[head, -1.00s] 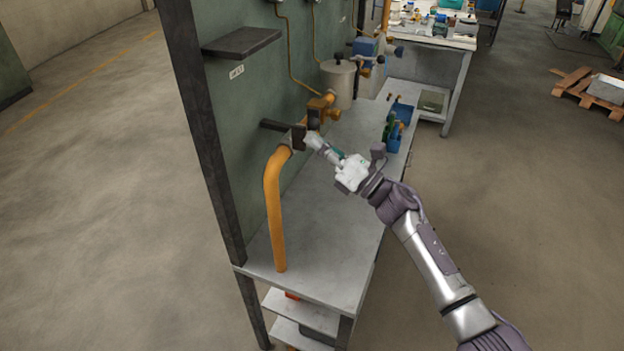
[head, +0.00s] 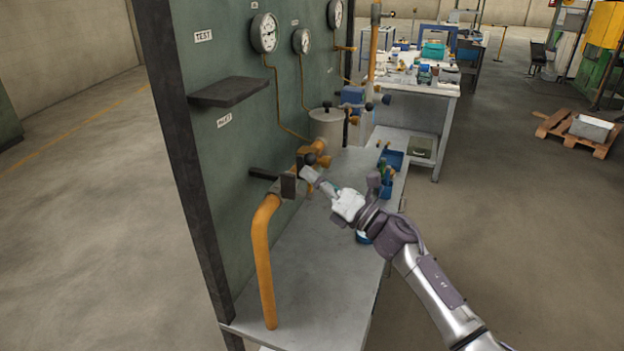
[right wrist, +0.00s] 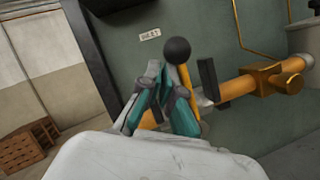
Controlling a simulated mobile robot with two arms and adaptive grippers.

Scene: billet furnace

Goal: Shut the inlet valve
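The inlet valve (head: 290,187) sits on the thick orange pipe beside the green panel, under the INLET label (head: 224,119). In the right wrist view its yellow lever (right wrist: 185,78) ends in a black ball knob (right wrist: 177,50). My right gripper (head: 308,174) is right at the valve. In the right wrist view its teal fingers (right wrist: 158,74) come together at the tips, left of the lever. The right finger covers the lever's lower part. I see nothing held between the fingertips; whether a finger touches the lever I cannot tell. My left gripper is out of view.
A dark shelf (head: 232,91) juts from the panel above the valve. A second orange valve (head: 312,150) and a grey canister (head: 326,125) stand farther along. The grey bench top (head: 310,285) is clear at the front; blue containers (head: 392,159) lie farther back.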

